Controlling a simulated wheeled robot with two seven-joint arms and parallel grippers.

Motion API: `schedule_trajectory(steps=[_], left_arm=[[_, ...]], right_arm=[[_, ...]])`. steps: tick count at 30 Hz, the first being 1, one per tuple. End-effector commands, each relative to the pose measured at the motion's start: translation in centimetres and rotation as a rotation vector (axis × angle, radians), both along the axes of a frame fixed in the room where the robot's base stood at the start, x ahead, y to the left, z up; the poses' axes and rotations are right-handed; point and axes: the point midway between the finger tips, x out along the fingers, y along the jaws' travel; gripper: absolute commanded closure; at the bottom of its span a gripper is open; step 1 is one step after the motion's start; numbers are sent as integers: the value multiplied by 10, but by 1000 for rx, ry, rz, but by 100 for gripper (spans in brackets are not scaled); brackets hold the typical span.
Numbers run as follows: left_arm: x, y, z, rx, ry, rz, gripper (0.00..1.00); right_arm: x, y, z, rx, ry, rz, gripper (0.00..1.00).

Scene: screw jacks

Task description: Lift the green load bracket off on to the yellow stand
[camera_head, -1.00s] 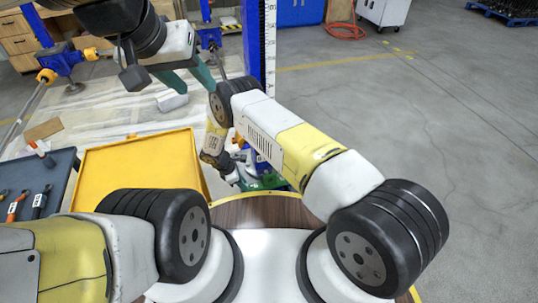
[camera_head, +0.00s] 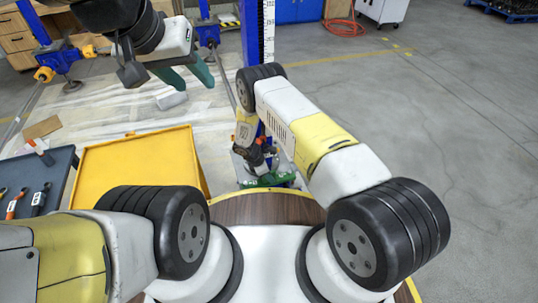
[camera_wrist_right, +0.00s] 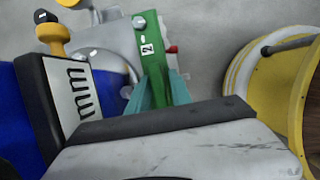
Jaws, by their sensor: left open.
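The green load bracket (camera_wrist_right: 160,60), marked with a 2, stands out in the right wrist view. Its green part also shows low by the blue post in the head view (camera_head: 270,181). My right gripper (camera_wrist_right: 162,88) has its teal fingers at either side of the bracket; I cannot tell whether they press on it. In the head view my right arm hides much of that spot. The yellow stand (camera_head: 140,165), with a flat, empty top, is left of the bracket. My left gripper (camera_head: 190,78) is open and empty, held high beyond the stand.
A blue post with a white scale (camera_head: 268,35) rises behind my right arm. A dark tool tray (camera_head: 42,185) is left of the stand. Blue jack fixtures (camera_head: 62,58) stand at the back left. The floor at right is clear, with an orange hose (camera_head: 344,30) behind.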

Motion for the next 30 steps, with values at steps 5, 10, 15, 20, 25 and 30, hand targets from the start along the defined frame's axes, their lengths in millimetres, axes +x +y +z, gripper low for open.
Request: schedule_trajectory(steps=[5, 10, 15, 20, 25, 30], left_arm=[[0, 0, 0, 0, 0, 0, 57], [0, 0, 0, 0, 0, 0, 57], [0, 0, 0, 0, 0, 0, 57], [0, 0, 0, 0, 0, 0, 57], [0, 0, 0, 0, 0, 0, 57], [0, 0, 0, 0, 0, 0, 57]], right_arm=[[1, 0, 0, 0, -1, -1, 75], [1, 0, 0, 0, -1, -1, 100], [1, 0, 0, 0, -1, -1, 100], [1, 0, 0, 0, -1, -1, 100], [1, 0, 0, 0, -1, -1, 100], [1, 0, 0, 0, -1, -1, 100]])
